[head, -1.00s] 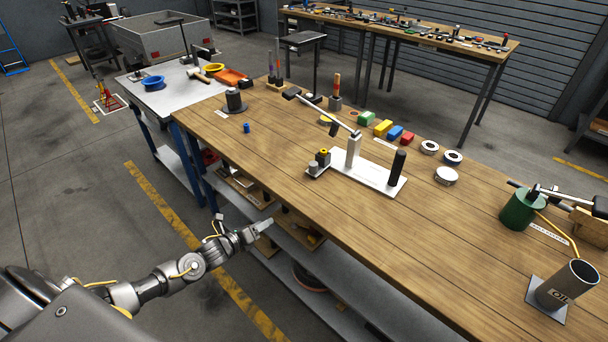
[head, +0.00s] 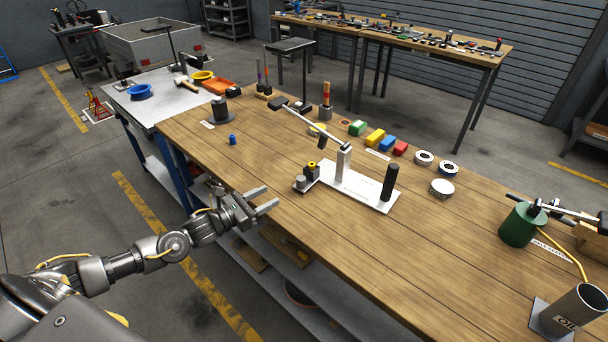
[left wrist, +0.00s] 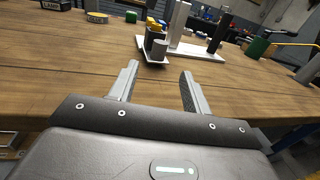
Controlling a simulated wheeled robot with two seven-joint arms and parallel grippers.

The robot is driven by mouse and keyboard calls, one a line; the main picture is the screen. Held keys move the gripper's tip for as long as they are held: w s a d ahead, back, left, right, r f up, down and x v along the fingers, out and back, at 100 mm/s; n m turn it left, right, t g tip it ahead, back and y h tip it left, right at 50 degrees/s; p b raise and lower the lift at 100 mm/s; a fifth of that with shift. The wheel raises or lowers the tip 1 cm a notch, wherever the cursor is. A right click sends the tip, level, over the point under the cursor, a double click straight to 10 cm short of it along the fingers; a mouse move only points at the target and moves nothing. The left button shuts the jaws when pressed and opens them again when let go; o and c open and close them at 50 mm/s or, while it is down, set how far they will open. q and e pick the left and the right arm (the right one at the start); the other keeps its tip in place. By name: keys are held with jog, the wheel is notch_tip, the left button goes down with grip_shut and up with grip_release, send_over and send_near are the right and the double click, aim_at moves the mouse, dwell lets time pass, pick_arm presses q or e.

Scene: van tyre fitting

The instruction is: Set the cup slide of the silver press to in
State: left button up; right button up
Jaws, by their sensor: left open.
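The silver press stands on the wooden bench, with a light base plate (head: 359,190), a silver post (head: 343,161), a raised lever (head: 310,126) and a black upright cylinder (head: 389,183). At the plate's left end is a small dark block holding a grey cup (head: 301,182) and a yellow-topped piece (head: 311,167); this looks like the cup slide, but its exact position is unclear. My left gripper (head: 270,198) is open and empty at the bench's front edge, left of the press. In the left wrist view, its fingers (left wrist: 158,88) point toward the press, with the cup (left wrist: 158,49) ahead, apart from them.
The oil can (head: 568,309) and a green pump (head: 518,224) stand at the right. Coloured blocks (head: 375,138) and tape rolls (head: 424,158) lie behind the press. A blue cap (head: 232,139) lies to the left. The wood between gripper and press is clear.

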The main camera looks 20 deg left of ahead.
aim_at(297, 188)
pick_arm(q)
jog(key=shift+w, duration=0.4)
jog(key=shift+r, duration=0.15)
jog(key=x, duration=0.2)
jog(key=p+x, duration=0.1)
jog(key=x, duration=0.1)
jog(key=shift+d+r, duration=0.25)
jog(key=p+x, duration=0.1)
jog(key=x, duration=0.4)
jog(key=shift+w+d+f, duration=0.1)
jog(key=shift+w, duration=0.05)
jog(key=shift+w+d+f, duration=0.1)
jog(key=shift+w+d, duration=0.25)
jog(key=shift+w, duration=0.25)
pick_arm(e)
notch_tip(297, 188, up, 2)
jog(key=shift+s+r, duration=0.1)
jog(key=shift+r, duration=0.1)
pick_arm(q)
jog(key=shift+c, duration=0.2)
grip_shut()
pick_arm(e)
jog(key=shift+s+d, duration=0.1)
jog(key=shift+s, duration=0.05)
